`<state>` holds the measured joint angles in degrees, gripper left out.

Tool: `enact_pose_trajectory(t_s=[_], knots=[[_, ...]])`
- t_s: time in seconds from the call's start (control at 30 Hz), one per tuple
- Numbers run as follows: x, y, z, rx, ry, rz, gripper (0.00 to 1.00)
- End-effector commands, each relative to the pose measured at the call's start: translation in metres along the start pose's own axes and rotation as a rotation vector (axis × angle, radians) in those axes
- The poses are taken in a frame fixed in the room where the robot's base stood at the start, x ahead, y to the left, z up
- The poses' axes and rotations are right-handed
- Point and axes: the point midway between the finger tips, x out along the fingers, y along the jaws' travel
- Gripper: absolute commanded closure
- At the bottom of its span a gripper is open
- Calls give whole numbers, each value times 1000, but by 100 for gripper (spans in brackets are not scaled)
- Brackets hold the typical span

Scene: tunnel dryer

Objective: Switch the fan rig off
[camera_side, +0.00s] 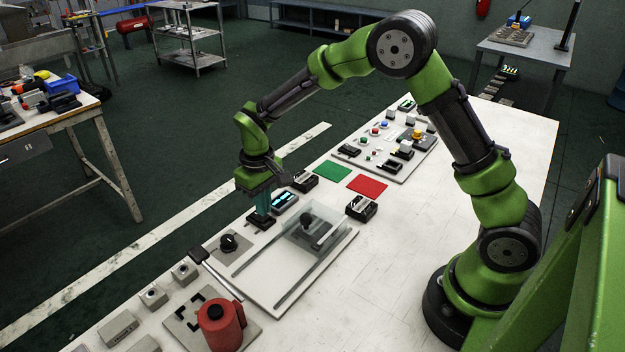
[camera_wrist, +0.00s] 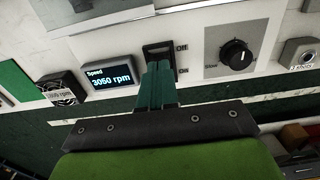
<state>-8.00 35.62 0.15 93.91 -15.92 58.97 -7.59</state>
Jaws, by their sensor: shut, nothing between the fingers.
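A black rocker switch (camera_wrist: 160,47) with "Off" and "On" labels lies in front of my gripper in the wrist view. "Off" is at the upper end in that view, "On" at the lower end. My gripper (camera_wrist: 158,66) is shut and empty, its teal fingertips over the switch at the "On" end; I cannot tell whether they touch. In the side view my gripper (camera_side: 262,212) points down at the dark switch base (camera_side: 262,223). A clear-covered rig (camera_side: 325,228) with a dark part inside stands close by.
A black dial (camera_wrist: 236,54) sits right of the switch in the wrist view. Green (camera_side: 332,171) and red (camera_side: 367,186) mats and a button panel (camera_side: 385,145) lie farther back. The table's right side is clear.

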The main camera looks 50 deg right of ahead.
Motion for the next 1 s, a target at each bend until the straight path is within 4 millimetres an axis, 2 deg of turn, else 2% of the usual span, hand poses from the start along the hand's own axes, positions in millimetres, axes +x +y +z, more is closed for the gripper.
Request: enact_pose_trajectory(t_s=[1.0], knots=[[16, 0, 0, 1, -2, 0, 100]])
